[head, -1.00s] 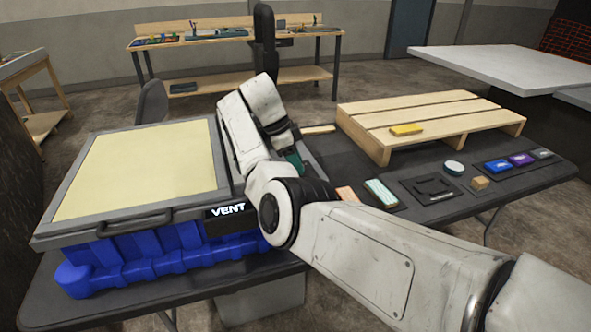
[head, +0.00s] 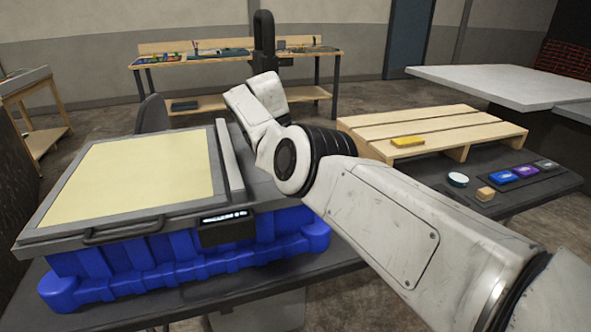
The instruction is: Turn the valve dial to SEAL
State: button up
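The console has a grey top frame with a pale yellow panel (head: 140,180) and a blue ribbed base (head: 180,262). Its small black display (head: 226,220) on the front edge is lit with white marks too small to read. I see no valve dial; my white arm covers the area right of the console's grey raised bar (head: 228,160). My gripper is hidden behind the bent arm, so its fingers and anything between them do not show.
A wooden pallet (head: 425,125) with a yellow block (head: 407,141) lies right of my arm. A round white-topped tin (head: 458,180), a small wooden block (head: 485,194) and a tray with blue and purple items (head: 515,174) sit on the dark table (head: 530,195).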

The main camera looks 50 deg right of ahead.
dwell(0.3)
jog(key=o, duration=1.1)
jog(key=shift+c, duration=0.2)
